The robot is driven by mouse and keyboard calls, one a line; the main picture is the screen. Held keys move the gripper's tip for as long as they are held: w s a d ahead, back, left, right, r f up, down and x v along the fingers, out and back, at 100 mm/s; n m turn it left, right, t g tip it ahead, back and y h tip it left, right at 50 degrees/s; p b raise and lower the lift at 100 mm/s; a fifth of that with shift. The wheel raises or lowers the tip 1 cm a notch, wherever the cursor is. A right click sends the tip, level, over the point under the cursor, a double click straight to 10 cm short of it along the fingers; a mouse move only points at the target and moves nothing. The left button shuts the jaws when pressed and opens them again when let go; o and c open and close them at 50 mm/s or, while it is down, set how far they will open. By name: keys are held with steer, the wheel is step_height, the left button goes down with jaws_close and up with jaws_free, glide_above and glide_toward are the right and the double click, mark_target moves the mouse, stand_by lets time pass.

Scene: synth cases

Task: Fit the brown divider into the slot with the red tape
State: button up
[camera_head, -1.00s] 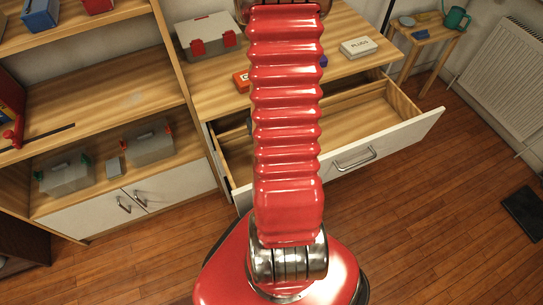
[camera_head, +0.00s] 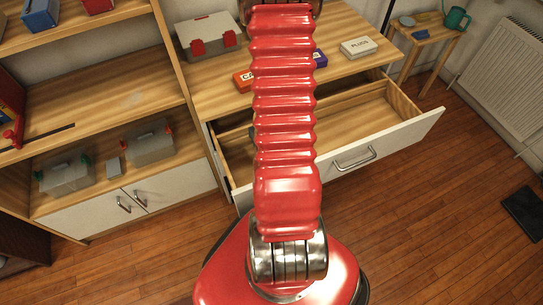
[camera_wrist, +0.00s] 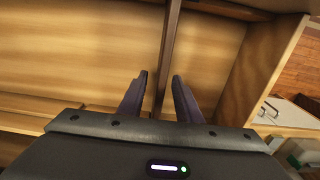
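A thin dark brown strip, which looks like the brown divider (camera_wrist: 171,30), runs down the wrist view from the top edge to between my fingers. My gripper (camera_wrist: 160,77) is open, with one finger on each side of the strip and small gaps visible. I cannot tell how deep the fingers reach around it. The open drawer (camera_head: 375,116) shows in the head view, and its wooden floor (camera_wrist: 75,50) fills much of the wrist view. In the head view my red arm hides my gripper and the middle of the drawer. No red tape or slot is visible in either view.
The drawer's side wall (camera_wrist: 265,65) stands right of my gripper. On the worktop above are a grey case (camera_head: 208,37) with red latches, an orange box (camera_head: 243,80), a purple box (camera_head: 320,58) and a white box (camera_head: 358,47).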

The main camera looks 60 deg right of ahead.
steer(key=shift+f, duration=1.25)
steer(key=shift+c, duration=0.4)
jaws_close()
